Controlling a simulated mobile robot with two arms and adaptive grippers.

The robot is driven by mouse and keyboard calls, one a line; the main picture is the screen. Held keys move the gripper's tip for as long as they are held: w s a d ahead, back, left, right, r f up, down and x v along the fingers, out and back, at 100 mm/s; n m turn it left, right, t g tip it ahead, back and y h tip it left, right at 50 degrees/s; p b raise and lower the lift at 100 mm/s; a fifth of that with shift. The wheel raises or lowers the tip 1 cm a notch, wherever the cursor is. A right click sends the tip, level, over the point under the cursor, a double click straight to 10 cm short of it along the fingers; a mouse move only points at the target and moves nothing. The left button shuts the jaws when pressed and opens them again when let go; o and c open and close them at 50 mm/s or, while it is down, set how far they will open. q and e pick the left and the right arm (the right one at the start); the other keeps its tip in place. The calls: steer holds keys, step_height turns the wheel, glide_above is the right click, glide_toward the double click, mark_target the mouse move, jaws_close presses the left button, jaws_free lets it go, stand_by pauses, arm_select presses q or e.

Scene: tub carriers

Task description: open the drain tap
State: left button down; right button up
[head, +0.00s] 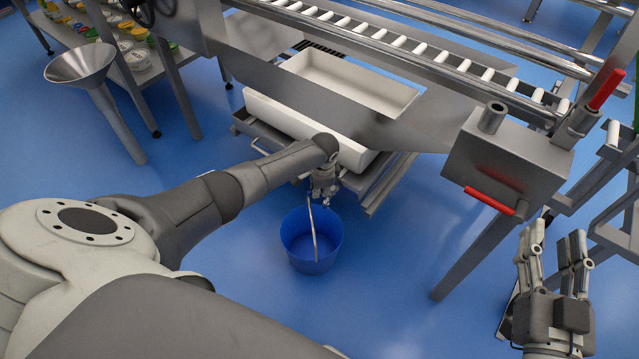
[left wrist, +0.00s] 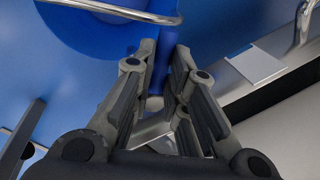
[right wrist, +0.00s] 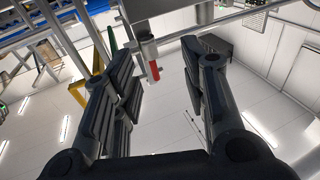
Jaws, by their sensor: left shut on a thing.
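My left gripper (head: 322,190) is low in front of the white tub (head: 300,121), above the blue bucket (head: 300,258). The tap is hidden in the head view behind my arm and gripper. The bucket also shows in the left wrist view (left wrist: 85,30). My right gripper (head: 553,252) is open and empty at the right, away from the tub.
A steel frame (head: 385,185) carries the tub under a roller conveyor (head: 400,45). A steel box with a red handle (head: 490,200) stands between the tub and my right gripper. A steel funnel (head: 82,65) stands at the left. The blue floor around the bucket is clear.

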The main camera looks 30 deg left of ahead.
arm_select(q)
steer(key=n+p, duration=0.1)
steer(key=n, duration=0.1)
steer(key=d+n+g+p, duration=0.1)
steer(key=n, duration=0.2)
steer(key=d+n, duration=0.1)
steer(key=n, duration=0.1)
steer(key=shift+s+d+n+y+p, duration=0.25)
steer(key=shift+s+n+y+p, duration=0.05)
steer(key=shift+s+n+p, duration=0.1)
arm_select(e)
steer(key=s+d+f+g+h, duration=0.1)
steer(key=s+f+g, duration=0.1)
steer(key=f+g, duration=0.2)
steer(key=s+d+f+g+h, duration=0.1)
steer(key=s+d+f+g, duration=0.1)
steer(key=f, duration=0.6)
steer(key=shift+s+f+g+h, duration=0.3)
steer(key=shift+s+g, duration=0.25)
steer(key=shift+g, duration=0.45)
steer(key=shift+d, duration=0.15)
arm_select(q)
steer(key=c, duration=1.7)
jaws_free()
steer(key=shift+r, duration=0.15)
